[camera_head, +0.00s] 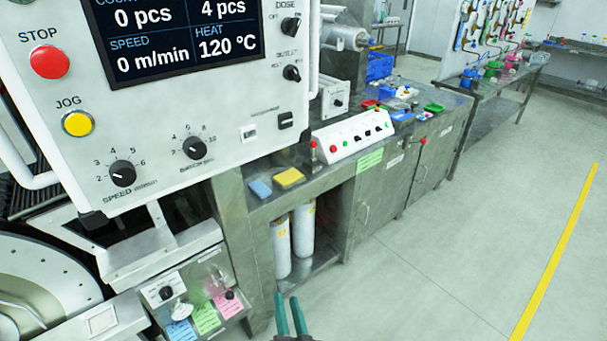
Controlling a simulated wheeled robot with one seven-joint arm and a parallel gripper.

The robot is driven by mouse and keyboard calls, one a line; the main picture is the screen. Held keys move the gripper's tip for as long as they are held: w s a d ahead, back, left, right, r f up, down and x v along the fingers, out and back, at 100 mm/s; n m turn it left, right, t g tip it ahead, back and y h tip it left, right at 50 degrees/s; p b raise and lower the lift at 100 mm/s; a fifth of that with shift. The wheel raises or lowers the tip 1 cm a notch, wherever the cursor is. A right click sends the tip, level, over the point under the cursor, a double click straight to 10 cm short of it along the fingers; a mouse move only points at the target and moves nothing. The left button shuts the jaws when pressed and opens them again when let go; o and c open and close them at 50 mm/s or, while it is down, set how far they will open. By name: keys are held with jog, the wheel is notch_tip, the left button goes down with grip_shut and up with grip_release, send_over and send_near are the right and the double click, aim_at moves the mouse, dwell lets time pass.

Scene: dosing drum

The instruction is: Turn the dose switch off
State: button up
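The dose switch (291,26) is a small black rotary knob under the DOSE label. It is at the upper right of the white control panel (225,95). The labels OFF and ON sit beside it, but its pointer is too small to read surely. My gripper (288,298) shows at the bottom edge with two teal fingers. The fingers are a little apart, with nothing seen between them. The gripper is well below the panel and apart from the switch.
A similar black knob (292,73) sits just below the dose switch. The panel also has a red STOP button (49,61), a yellow JOG button (77,124) and dial knobs. A steel bench (385,195) with a white control box (350,136) stands right. Open floor lies right.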

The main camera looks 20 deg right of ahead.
jog(key=w+d+r+t+y, duration=0.1)
jog(key=w+d+r, duration=0.2)
jog(key=w+r, duration=0.3)
jog(key=w+d+r, duration=0.4)
jog(key=w+r, duration=0.1)
jog(key=r, duration=0.2)
jog(key=w+d+r+t+y, duration=0.1)
jog(key=w+d+r, duration=0.1)
jog(key=r, duration=0.7)
jog(key=w+d+r+y, duration=0.2)
jog(key=d+r, duration=0.1)
jog(key=r, duration=0.5)
notch_tip(320, 180, up, 14)
jog(key=s+d+n+y, duration=0.2)
jog(key=s+n, duration=0.1)
jog(key=n+g+y, duration=0.2)
jog(key=n, duration=0.1)
send_near(297, 26)
jog(key=x, duration=0.8)
jog(key=shift+w, duration=0.1)
jog(key=c, duration=0.7)
